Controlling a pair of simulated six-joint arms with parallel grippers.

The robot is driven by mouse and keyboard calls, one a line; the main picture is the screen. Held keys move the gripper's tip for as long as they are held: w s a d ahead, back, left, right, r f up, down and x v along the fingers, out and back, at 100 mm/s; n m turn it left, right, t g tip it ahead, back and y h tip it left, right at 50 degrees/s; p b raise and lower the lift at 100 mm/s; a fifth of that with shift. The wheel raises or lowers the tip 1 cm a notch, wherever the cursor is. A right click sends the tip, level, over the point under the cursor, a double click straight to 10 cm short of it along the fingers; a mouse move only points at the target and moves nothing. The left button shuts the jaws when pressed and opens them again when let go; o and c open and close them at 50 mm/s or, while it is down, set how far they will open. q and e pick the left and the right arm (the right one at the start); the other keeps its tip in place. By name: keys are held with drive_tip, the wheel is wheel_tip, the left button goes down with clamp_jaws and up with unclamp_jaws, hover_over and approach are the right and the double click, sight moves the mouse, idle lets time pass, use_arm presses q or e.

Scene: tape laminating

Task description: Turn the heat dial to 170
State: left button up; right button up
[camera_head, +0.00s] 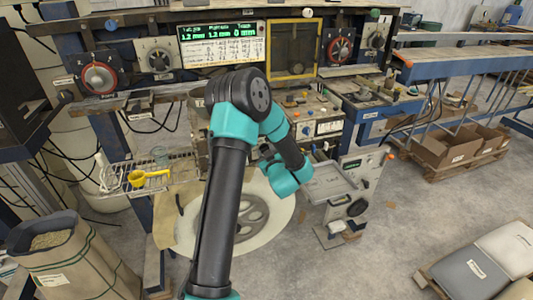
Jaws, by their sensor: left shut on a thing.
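Several round dials sit on the back panel. One with a red ring (100,77) is at the left, with a plain-faced one (157,58) beside it. Another red-ringed dial (340,46) and a plain-faced one (377,39) are at the right. Their labels are too small to read, so I cannot tell which is the heat dial. My left arm rises through the middle and bends down to the right. My left gripper (266,160) is mostly hidden behind its wrist, low in front of the machine. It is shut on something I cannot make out. My right gripper is not in view.
A green-lit display (218,31) and a yellow-framed window (291,50) are between the dials. A wire rack with a yellow scoop (148,178) stands at left. A grain sack (70,262) is at lower left.

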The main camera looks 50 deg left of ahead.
use_arm(q)
drive_tip(key=shift+n, duration=0.9)
drive_tip(key=o, duration=0.9)
drive_tip(key=shift+o, duration=0.2)
drive_tip(key=v, duration=1.7)
drive_tip(key=shift+d, duration=0.25)
